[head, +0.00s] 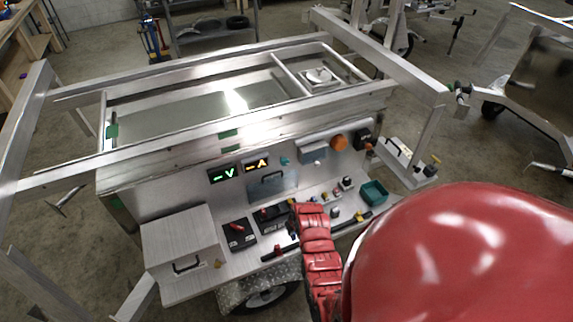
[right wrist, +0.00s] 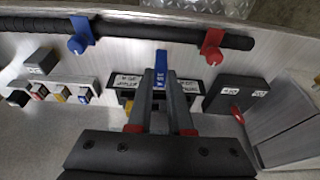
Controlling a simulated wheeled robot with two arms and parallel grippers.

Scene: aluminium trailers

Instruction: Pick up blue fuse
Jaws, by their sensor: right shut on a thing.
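A blue fuse (right wrist: 161,62) with white print shows between the fingertips of my right gripper (right wrist: 161,76) in the right wrist view. The two dark fingers are shut on it. They stand in front of a black box (right wrist: 117,82) with white labels and hide its middle, so I cannot tell whether the fuse touches the box. In the head view my red right arm reaches down to the panel's ledge, next to the black box (head: 270,222), and the fuse cannot be made out there. My left gripper is not in view.
A black bar (right wrist: 140,30) with a blue clip (right wrist: 80,38) and a red clip (right wrist: 212,46) runs along the ledge edge. Another black box (right wrist: 236,96) and small coloured parts (right wrist: 60,94) flank the gripper. A grey metal case (head: 181,244) and green bin (head: 374,192) stand on the ledge.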

